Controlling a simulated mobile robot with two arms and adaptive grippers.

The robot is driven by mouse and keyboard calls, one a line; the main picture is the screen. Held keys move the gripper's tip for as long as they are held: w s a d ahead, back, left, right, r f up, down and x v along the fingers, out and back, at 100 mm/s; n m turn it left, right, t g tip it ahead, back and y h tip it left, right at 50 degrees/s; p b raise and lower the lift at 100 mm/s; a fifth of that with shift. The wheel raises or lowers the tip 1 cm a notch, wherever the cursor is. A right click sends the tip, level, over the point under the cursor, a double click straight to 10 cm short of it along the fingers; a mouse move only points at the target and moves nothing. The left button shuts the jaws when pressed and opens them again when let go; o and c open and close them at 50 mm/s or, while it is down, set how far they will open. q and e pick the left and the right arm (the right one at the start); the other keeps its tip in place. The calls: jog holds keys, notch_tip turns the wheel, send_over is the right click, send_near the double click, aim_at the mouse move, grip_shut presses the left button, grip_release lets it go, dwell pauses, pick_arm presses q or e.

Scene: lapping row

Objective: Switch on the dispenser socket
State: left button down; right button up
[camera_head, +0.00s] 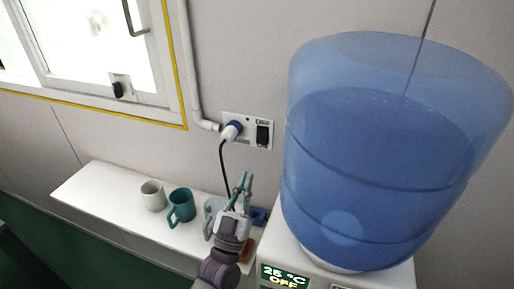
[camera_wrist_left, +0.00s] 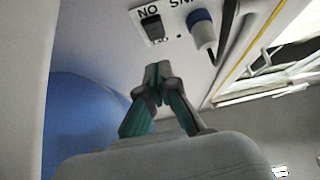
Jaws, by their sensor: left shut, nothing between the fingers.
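The dispenser socket (camera_head: 248,130) is a white wall plate with a blue-and-white plug (camera_head: 232,130) in its left part and a black rocker switch (camera_head: 263,134) on its right. The left wrist view shows the switch (camera_wrist_left: 153,28) beside the plug (camera_wrist_left: 203,32). My left gripper (camera_head: 246,178) is below the socket, fingers shut and empty, pointing up towards the wall. In the left wrist view its tips (camera_wrist_left: 158,72) are apart from the switch. The dispenser (camera_head: 330,276) has a display reading 25 °C and OFF. My right gripper is not in view.
A big blue water bottle (camera_head: 385,160) stands on the dispenser, right of the socket. A white shelf (camera_head: 100,185) holds a grey mug (camera_head: 153,195) and a teal mug (camera_head: 181,206). A black cable (camera_head: 223,165) hangs from the plug near my gripper. A pipe (camera_head: 193,80) runs down the wall.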

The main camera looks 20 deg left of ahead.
aim_at(261, 138)
pick_arm(q)
jog(key=w+r, duration=0.1)
jog(key=w, duration=0.1)
jog(key=w+r+p, duration=0.1)
jog(key=w, duration=0.1)
jog(key=w+r+p, duration=0.1)
jog(key=w, duration=0.2)
jog(key=shift+d, duration=0.15)
jog(key=shift+w+f, duration=0.15)
jog(key=shift+w, duration=0.35)
